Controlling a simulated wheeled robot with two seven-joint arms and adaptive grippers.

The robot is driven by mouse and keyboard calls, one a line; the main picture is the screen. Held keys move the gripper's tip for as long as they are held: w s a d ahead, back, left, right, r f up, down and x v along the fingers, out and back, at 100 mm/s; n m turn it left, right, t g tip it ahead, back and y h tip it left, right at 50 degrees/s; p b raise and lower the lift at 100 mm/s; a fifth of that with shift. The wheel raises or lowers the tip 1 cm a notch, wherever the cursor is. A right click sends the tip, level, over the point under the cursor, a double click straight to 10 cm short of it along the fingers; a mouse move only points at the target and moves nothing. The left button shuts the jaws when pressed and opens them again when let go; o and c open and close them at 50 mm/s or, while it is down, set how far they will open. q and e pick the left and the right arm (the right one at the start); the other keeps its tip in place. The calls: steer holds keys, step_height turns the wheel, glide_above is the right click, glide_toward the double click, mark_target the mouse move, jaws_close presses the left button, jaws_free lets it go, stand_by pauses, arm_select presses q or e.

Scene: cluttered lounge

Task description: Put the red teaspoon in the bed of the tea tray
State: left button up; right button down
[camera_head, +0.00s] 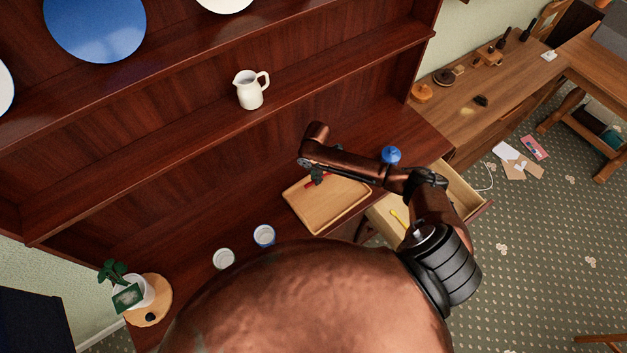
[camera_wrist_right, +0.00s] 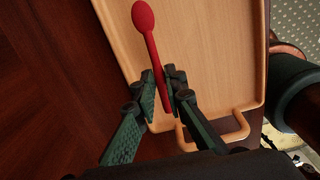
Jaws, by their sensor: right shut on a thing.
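The red teaspoon (camera_wrist_right: 152,48) is held by its handle between the fingers of my right gripper (camera_wrist_right: 164,88), with its bowl pointing away from the gripper. In the head view only a small red part of the spoon shows beside my right gripper (camera_head: 317,176). The wooden tea tray (camera_head: 335,208) lies on the dresser's worktop, with a raised rim and a loop handle. In the right wrist view the spoon is over the left part of the tray bed (camera_wrist_right: 215,65); I cannot tell whether it touches. My left gripper is not in view.
Two cups (camera_head: 264,235) (camera_head: 223,258) stand left of the tray. A blue lidded thing (camera_head: 391,155) stands to its right, behind my arm. An open drawer (camera_head: 462,190) below holds a yellow spoon (camera_head: 400,218). A white jug (camera_head: 250,90) is on the shelf above.

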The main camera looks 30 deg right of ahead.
steer(key=shift+w+a+f, duration=0.15)
steer(key=shift+w+f, duration=0.65)
steer(key=shift+f, duration=1.65)
steer(key=c, duration=2)
jaws_free()
steer(key=shift+f, duration=0.15)
step_height(320, 180, up, 12)
steer(key=shift+r+b, duration=0.2)
steer(key=shift+b, duration=0.15)
